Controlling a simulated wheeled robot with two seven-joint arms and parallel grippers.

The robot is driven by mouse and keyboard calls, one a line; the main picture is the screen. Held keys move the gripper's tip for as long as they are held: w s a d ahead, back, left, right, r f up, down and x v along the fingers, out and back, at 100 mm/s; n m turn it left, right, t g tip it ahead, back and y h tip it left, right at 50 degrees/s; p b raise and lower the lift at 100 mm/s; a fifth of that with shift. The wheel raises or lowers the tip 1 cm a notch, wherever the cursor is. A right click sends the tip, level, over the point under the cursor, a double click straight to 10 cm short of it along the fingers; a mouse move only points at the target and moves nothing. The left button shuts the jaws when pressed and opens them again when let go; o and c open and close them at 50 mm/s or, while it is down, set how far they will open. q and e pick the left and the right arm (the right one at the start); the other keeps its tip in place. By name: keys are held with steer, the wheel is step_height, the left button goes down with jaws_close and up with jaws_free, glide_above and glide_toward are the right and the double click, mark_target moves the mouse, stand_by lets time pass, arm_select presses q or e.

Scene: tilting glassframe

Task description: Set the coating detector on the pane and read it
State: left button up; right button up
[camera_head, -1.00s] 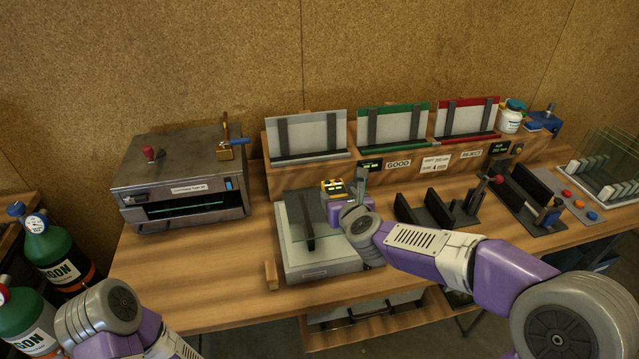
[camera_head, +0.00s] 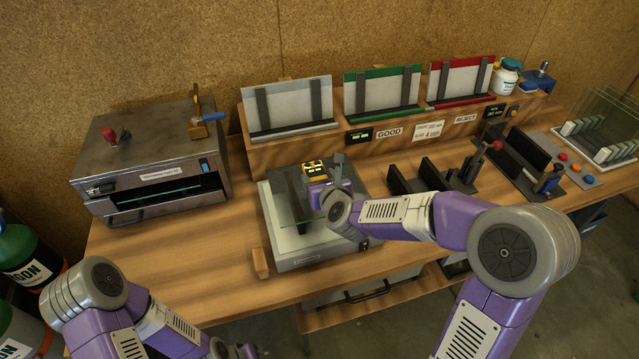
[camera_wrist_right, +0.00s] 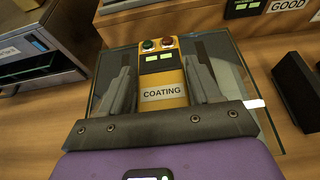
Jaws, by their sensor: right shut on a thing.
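The coating detector (camera_head: 314,171) is a yellow box with a dark front and small green display bars. In the right wrist view the detector (camera_wrist_right: 163,95) shows its COATING label, a green and a red button on top and two lit green bars. My right gripper (camera_head: 326,183) is shut on it, one finger on each side. The clear glass pane (camera_wrist_right: 103,88) lies under and around the detector, over a pale bench device (camera_head: 305,257). I cannot tell whether the detector touches the pane. My left gripper (camera_head: 238,351) is barely in view at the bottom edge.
A metal oven-like box (camera_head: 150,170) stands left. Behind is a wooden rack (camera_head: 350,129) with grey, green and red-framed stands and GOOD and REJECT labels. Black holders (camera_head: 430,178) and a glass rack (camera_head: 597,150) stand right. Bare bench lies at front left.

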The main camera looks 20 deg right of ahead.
steer(key=shift+f, duration=0.25)
steer(key=shift+f, duration=0.15)
steer(key=o, duration=1.2)
steer(key=shift+c, duration=0.2)
steer(key=shift+s+r, duration=0.2)
steer(key=shift+r, duration=0.05)
steer(key=v, duration=1.1)
steer(key=shift+s, duration=0.25)
